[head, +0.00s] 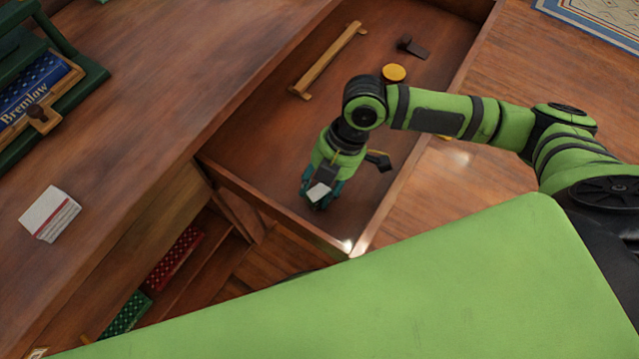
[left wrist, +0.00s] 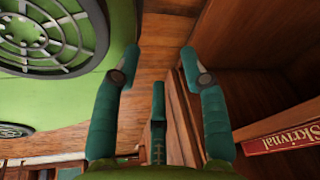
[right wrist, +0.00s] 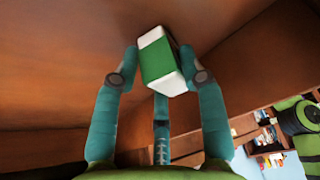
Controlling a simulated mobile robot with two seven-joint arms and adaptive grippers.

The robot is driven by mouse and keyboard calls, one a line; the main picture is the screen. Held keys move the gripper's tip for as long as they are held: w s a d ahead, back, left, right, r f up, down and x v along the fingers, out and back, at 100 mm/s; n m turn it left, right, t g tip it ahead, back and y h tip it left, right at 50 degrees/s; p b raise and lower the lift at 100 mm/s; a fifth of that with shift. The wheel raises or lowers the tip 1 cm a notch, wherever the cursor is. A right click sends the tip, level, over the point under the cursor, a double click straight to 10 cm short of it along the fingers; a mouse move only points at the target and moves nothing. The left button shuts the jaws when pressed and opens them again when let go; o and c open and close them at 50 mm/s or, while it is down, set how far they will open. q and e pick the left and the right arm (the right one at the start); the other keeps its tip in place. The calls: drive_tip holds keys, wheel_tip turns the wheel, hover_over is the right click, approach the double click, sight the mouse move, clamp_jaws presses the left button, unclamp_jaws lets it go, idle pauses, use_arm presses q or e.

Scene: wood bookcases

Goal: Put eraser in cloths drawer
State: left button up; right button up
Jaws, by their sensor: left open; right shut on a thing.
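The eraser, a white block with a green sleeve, shows in the right wrist view (right wrist: 158,62) between the fingers of my right gripper (right wrist: 154,75), which is shut on it. In the head view, the eraser's white end (head: 318,192) shows at the fingertips of my right gripper (head: 320,194). The gripper is inside the outline of a pulled-out wooden drawer (head: 260,135), near its front end; I cannot tell whether the eraser touches the floor. My left gripper (left wrist: 166,62) is open and empty in the left wrist view, beside a wooden shelf.
A white and red block (head: 50,214) lies on the wooden top at left. A red book (left wrist: 285,136) lies on the shelf. The drawer's middle is clear.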

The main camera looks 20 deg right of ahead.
drive_tip(key=o, duration=1.1)
drive_tip(key=shift+f, duration=0.1)
drive_tip(key=shift+o, duration=0.2)
drive_tip(key=shift+d+r, duration=0.1)
drive_tip(key=shift+r, duration=0.35)
use_arm(q)
drive_tip(key=shift+g, duration=0.6)
drive_tip(key=s, duration=0.1)
drive_tip(key=s+p, duration=0.1)
drive_tip(key=s, duration=0.2)
drive_tip(key=shift+s+d+r, duration=0.15)
drive_tip(key=shift+d+r, duration=0.05)
drive_tip(key=shift+r, duration=0.05)
use_arm(e)
drive_tip(key=v, duration=1.1)
drive_tip(key=shift+r, duration=0.2)
